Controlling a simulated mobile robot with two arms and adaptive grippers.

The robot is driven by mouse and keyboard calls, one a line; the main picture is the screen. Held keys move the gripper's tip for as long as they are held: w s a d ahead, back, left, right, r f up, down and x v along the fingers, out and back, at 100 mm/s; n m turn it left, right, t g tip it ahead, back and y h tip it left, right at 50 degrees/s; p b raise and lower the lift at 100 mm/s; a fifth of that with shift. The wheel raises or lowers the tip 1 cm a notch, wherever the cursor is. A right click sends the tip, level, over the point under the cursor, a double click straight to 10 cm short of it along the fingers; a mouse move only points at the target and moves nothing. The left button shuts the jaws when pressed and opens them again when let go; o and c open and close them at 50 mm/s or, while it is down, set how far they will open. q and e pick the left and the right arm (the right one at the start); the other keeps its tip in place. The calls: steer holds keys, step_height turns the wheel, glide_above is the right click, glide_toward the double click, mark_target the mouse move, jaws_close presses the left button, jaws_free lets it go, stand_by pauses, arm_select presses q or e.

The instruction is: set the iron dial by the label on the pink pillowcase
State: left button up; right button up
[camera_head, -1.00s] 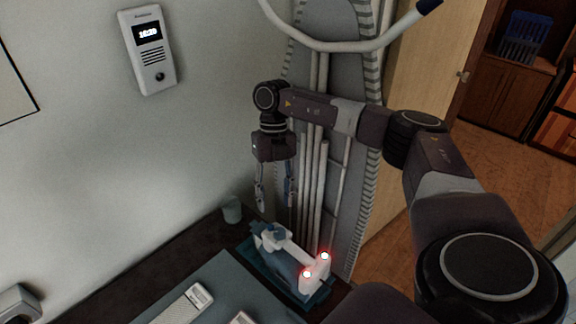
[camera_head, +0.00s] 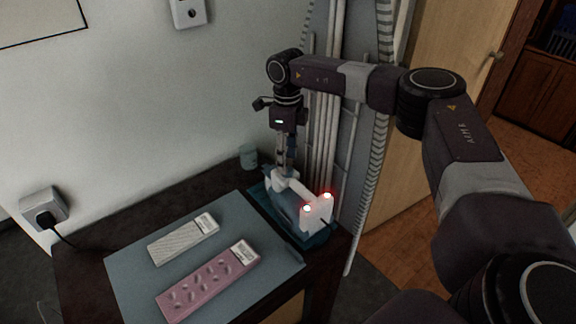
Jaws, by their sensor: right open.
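The pink pillowcase (camera_head: 208,284) lies folded on a blue-grey mat (camera_head: 130,270), with a raised spotted pattern. Its white label (camera_head: 243,253) is at its far right end; the print is too small to read. The white and blue iron (camera_head: 313,211) sits on a teal base at the mat's right, with two red lights at its near end. I cannot make out the dial or its setting. My right gripper (camera_head: 284,164) is open and points down at the iron's far end; its fingertips are close to it, and I cannot tell if they touch.
A white striped folded cloth (camera_head: 184,241) with a label lies beside the pillowcase. A grey-blue cup (camera_head: 248,156) stands behind the iron near the wall. A plug sits in a wall socket (camera_head: 43,208) at left. An ironing board (camera_head: 350,130) leans behind my right arm.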

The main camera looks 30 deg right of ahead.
steer(key=shift+s+f, duration=0.1)
steer(key=shift+f, duration=1.4)
arm_select(q)
steer(key=shift+s+a+r, duration=0.1)
steer(key=shift+s+r, duration=0.1)
steer(key=shift+s, duration=0.65)
arm_select(e)
jaws_close()
